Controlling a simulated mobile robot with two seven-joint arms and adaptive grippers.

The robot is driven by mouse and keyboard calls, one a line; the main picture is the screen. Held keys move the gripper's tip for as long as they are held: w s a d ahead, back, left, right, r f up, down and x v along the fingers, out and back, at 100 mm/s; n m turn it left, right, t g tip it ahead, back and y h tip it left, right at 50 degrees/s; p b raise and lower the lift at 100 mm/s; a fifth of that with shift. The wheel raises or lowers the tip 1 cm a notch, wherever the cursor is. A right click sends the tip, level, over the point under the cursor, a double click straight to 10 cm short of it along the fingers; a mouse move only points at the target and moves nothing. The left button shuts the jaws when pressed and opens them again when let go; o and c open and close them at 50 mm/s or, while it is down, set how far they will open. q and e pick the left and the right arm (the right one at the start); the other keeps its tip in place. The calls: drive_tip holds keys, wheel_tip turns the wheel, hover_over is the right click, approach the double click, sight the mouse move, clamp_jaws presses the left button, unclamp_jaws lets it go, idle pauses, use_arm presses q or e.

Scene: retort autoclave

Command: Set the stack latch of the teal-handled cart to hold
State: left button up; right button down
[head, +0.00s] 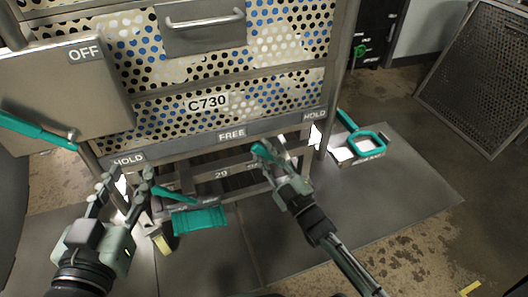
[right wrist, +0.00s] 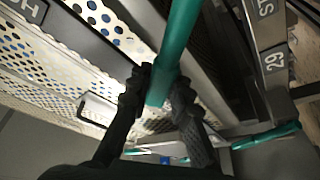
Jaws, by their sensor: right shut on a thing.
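The cart (head: 225,82), marked C730, has perforated panels and teal handles (head: 40,130) at its sides. Its lower rail reads HOLD at the left, FREE (head: 232,135) in the middle and HOLD (head: 314,114) at the right. My right gripper (head: 268,156) is below the rail, between FREE and the right HOLD, at a teal bar. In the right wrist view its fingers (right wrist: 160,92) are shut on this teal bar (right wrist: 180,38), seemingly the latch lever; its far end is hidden. My left gripper (head: 124,180) is open and empty, below the left HOLD.
A teal pedal (head: 200,220) sticks out low at the cart's front, near my left gripper. A teal loop (head: 368,143) stands out at the lower right. A perforated panel (head: 480,75) leans at the far right.

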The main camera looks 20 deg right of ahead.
drive_tip(key=shift+d, duration=0.1)
drive_tip(key=shift+d+r+m, duration=0.15)
drive_tip(key=shift+m, duration=0.25)
drive_tip(key=d+m+h, duration=0.1)
drive_tip(key=m, duration=0.1)
drive_tip(key=d+r+m+t+h+p, duration=0.1)
drive_tip(key=m, duration=0.1)
drive_tip(key=d+r+m+h, duration=0.1)
drive_tip(key=d+m, duration=0.1)
drive_tip(key=shift+w+t, duration=0.1)
drive_tip(key=shift+t, duration=0.3)
use_arm(q)
drive_tip(key=s+a+f+n+g+y+p, duration=0.1)
drive_tip(key=s+a+f+g+y, duration=0.3)
drive_tip(key=a+f+g, duration=0.3)
drive_tip(key=shift+s+a+f+p, duration=0.5)
drive_tip(key=shift+a+f, duration=0.5)
drive_tip(key=shift+f, duration=1.4)
use_arm(e)
drive_tip(key=d+f+m+g+h, duration=0.1)
drive_tip(key=d+m+h, duration=0.7)
drive_tip(key=m, duration=0.8)
drive_tip(key=shift+d+f, duration=0.8)
use_arm(q)
drive_tip(key=shift+s, duration=0.1)
use_arm(e)
drive_tip(key=shift+w, duration=0.1)
drive_tip(key=c, duration=1.4)
unclamp_jaws()
